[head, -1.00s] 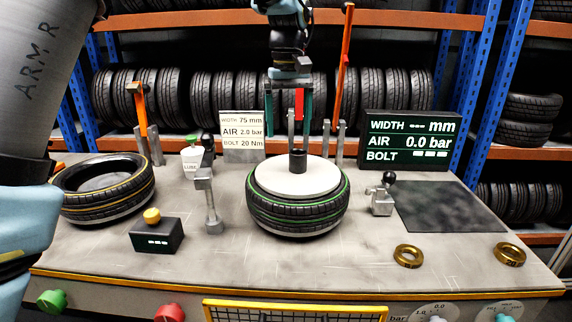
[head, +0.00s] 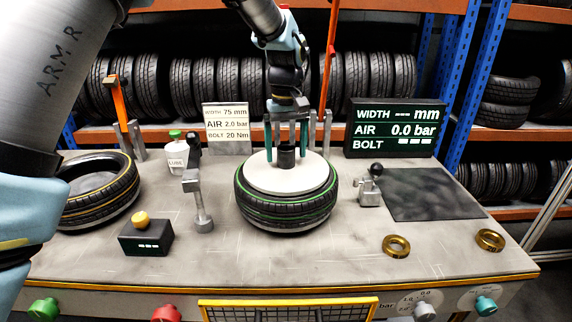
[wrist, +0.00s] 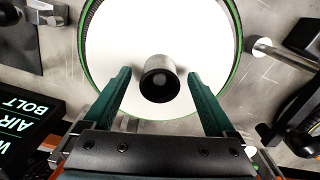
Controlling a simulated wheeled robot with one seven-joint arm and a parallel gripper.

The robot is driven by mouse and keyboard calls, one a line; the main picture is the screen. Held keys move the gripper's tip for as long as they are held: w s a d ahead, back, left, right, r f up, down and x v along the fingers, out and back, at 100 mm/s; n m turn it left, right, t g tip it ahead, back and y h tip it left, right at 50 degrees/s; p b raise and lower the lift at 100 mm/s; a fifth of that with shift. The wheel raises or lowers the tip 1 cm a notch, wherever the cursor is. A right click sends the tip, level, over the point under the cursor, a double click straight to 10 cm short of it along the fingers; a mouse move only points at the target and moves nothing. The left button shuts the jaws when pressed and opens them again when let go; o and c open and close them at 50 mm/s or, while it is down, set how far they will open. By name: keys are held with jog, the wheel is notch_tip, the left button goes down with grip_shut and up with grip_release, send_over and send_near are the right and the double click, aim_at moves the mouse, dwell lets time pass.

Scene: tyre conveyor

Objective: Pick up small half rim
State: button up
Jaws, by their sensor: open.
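The half rim (head: 265,180) is a white disc with a dark upright hub (head: 286,158) at its middle. It lies on top of the green-striped tyre (head: 262,212), near the middle of the bench. The white disc also shows in the wrist view (wrist: 110,45), with the round hub end (wrist: 160,82) between my fingers. My gripper (head: 286,150) is open and points down over the disc. Its two green fingers stand one on each side of the hub, with gaps visible in the wrist view. Whether the fingertips touch the disc is hard to tell.
A yellow-striped tyre (head: 95,205) lies at left. A metal post with a lever (head: 200,200) stands left of the green-striped tyre, and a small clamp (head: 368,188) right of it. Two brass rings (head: 396,245) (head: 489,239) lie at front right. A dark mat (head: 430,200) is bare.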

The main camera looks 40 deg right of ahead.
jog(key=shift+f, duration=0.6)
grip_shut()
dwell(0.3)
jog(key=shift+r, duration=0.15)
